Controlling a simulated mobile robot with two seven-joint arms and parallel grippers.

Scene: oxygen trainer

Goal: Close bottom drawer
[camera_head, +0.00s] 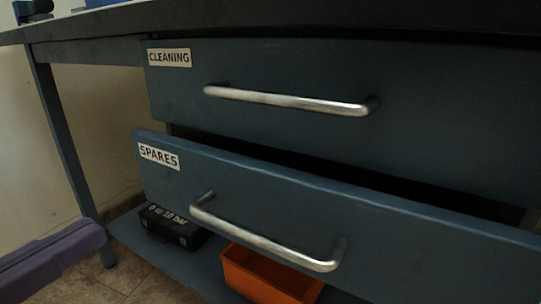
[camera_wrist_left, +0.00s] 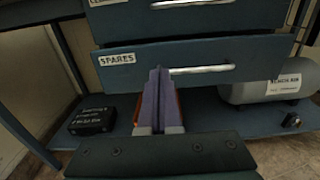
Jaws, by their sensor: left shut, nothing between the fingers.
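The bottom drawer (camera_head: 400,230), labelled SPARES, is partly open, with a dark gap along its top edge below the CLEANING drawer (camera_head: 430,110). Its metal handle (camera_head: 265,240) runs across its front. In the left wrist view the SPARES drawer (camera_wrist_left: 260,52) and its handle (camera_wrist_left: 203,70) lie ahead of my gripper. My left gripper (camera_wrist_left: 160,75) is shut and empty, its purple fingers pointing at the drawer front just left of the handle. I cannot tell whether they touch it. In the head view part of it shows at the lower left (camera_head: 95,238). My right gripper is not in view.
Below the drawers is a blue shelf (camera_head: 135,237) with a black case (camera_head: 172,227) and an orange bin (camera_head: 268,279). A grey tank (camera_wrist_left: 265,88) stands at the right in the left wrist view. A bench leg (camera_head: 68,150) stands at the left.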

